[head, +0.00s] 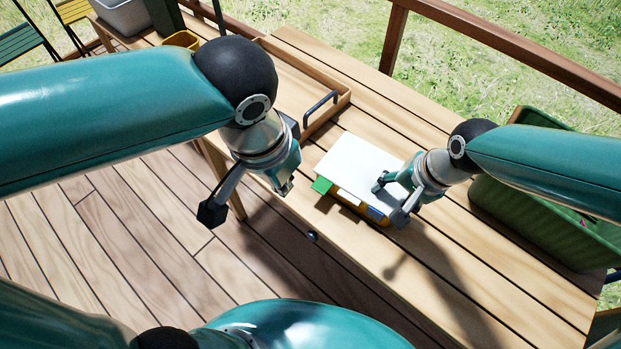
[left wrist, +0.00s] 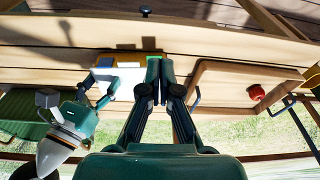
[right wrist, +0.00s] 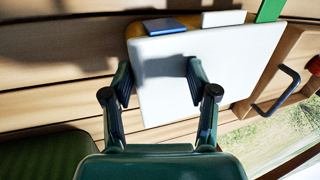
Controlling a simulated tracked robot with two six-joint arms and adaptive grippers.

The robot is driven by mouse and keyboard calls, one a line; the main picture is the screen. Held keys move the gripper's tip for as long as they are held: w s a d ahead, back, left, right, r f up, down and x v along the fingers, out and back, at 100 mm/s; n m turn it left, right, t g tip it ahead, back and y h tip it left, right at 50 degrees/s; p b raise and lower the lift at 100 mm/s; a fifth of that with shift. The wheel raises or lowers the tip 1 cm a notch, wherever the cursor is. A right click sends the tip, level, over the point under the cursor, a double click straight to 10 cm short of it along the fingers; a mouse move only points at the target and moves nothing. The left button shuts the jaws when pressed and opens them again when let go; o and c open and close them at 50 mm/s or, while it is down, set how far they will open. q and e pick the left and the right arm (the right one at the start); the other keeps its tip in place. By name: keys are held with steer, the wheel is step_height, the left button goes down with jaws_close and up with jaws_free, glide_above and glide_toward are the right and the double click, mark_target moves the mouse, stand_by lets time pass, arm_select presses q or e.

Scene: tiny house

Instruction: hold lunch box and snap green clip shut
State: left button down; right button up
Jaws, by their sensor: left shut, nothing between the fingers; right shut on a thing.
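The lunch box (head: 352,158) stands on the table with a white lid and yellow body. A blue clip (head: 376,213) and a white clip (right wrist: 223,18) stick out along the front. My right gripper (head: 388,186) is shut on the lunch box near its right end, one finger over the lid and the other beside its edge. My left gripper (head: 285,187) is shut and empty, in the air left of the box, apart from the green clip.
A wooden tray (head: 340,100) with a dark handle lies behind the box. A green crate (head: 540,225) stands at the right. A red object (left wrist: 257,92) shows in the left wrist view. The table's front strip is clear.

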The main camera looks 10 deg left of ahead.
arm_select(q)
steer(key=w+d+r+g, duration=0.1)
steer(key=w+d+r, duration=0.1)
steer(key=w+r, duration=0.2)
steer(key=g+y, duration=0.1)
steer(key=g, duration=0.1)
glide_above(318, 191)
steer(key=w, duration=0.1)
steer(key=f, duration=0.2)
steer(key=shift+w+d, duration=0.2)
steer(key=shift+d, duration=0.1)
steer(key=f, duration=1.4)
steer(key=shift+s+a, duration=0.2)
steer(key=shift+s, duration=0.2)
steer(key=shift+s+a+f+t+h, duration=0.15)
steer(key=shift+t+h, duration=0.25)
steer(key=shift+t, duration=0.6)
steer(key=shift+s+f+t+h, duration=0.2)
steer(key=shift+s+t+h, duration=0.1)
steer(key=shift+t, duration=0.3)
steer(key=shift+s+a+f, duration=0.15)
steer(key=shift+s+f, duration=0.1)
steer(key=shift+f, duration=0.5)
steer(key=shift+x, duration=0.9)
